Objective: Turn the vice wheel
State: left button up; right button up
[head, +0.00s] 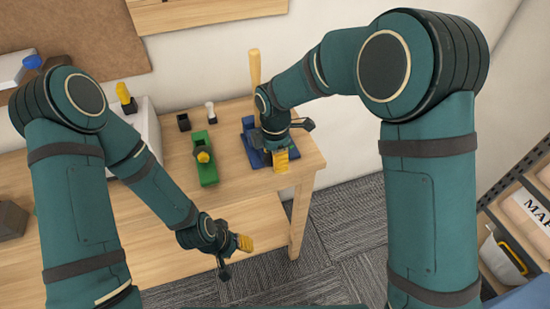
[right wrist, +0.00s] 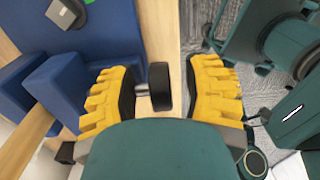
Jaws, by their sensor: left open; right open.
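The blue vice (head: 247,137) sits at the right end of the wooden table, partly hidden by my right arm. It also fills the left side of the right wrist view (right wrist: 85,28). A black knob on a metal shaft (right wrist: 160,86), apparently part of the vice wheel, shows between the yellow fingers of my right gripper (right wrist: 172,80). The knob is close to the left finger; I cannot tell whether they touch. My right gripper (head: 283,160) is open at the front of the vice. My left gripper (head: 236,254) is open and empty in front of the table's edge.
A green tool with a yellow knob (head: 207,168) lies left of the vice. Small black (head: 183,122) and white-topped (head: 211,112) items stand behind it. A shelf with bins (head: 515,225) is at the far right. Carpet floor (head: 345,215) is open beyond the table.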

grip_shut()
dwell(0.5)
jog(key=shift+s+a+r+t+h+p, duration=0.1)
jog(key=shift+t+h+p, duration=0.3)
jog(key=shift+h+p, duration=0.65)
jog(key=shift+t+h+p, duration=0.55)
jog(key=shift+t+h, duration=0.05)
jog(key=shift+h, duration=1.65)
grip_release()
